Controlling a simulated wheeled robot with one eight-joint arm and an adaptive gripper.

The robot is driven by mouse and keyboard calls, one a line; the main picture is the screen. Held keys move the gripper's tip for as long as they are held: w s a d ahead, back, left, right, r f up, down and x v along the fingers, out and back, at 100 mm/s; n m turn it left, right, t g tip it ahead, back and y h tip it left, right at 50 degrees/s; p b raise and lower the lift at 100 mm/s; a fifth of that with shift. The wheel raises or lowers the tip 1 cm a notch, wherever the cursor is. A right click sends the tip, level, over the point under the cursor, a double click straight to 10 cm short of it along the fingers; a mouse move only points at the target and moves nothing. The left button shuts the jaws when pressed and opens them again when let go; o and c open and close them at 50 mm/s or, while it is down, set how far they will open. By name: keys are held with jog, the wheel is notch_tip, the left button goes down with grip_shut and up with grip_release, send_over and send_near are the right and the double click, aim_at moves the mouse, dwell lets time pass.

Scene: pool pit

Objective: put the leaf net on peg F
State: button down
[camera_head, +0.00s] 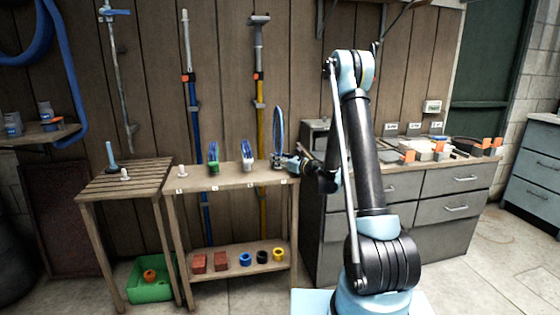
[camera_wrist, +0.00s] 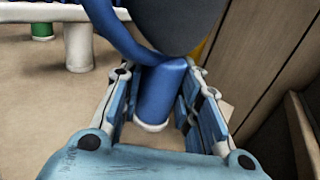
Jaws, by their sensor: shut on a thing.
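The leaf net (camera_head: 279,124) stands upright at the right end of the wooden bench, its blue hoop on top. In the wrist view its blue handle (camera_wrist: 158,95), ending in a white rim, is between the fingers of my gripper (camera_wrist: 163,112), with the dark mesh above. In the head view my gripper (camera_head: 286,161) reaches in from the right and is shut on the net low down. The labels on the bench edge and the counter are too small to read, so I cannot tell which is peg F.
A bare white peg (camera_head: 181,171), a green brush (camera_head: 213,158) and a blue-white brush (camera_head: 247,155) stand along the bench (camera_head: 232,181). A slatted table (camera_head: 142,180) adjoins it on the left. The drawer counter (camera_head: 402,169) at right holds orange-marked items. Poles hang on the wall behind.

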dwell(0.4)
jog(key=c, duration=0.6)
grip_release()
jog(key=shift+s, duration=0.1)
jog(key=shift+v, duration=5.5)
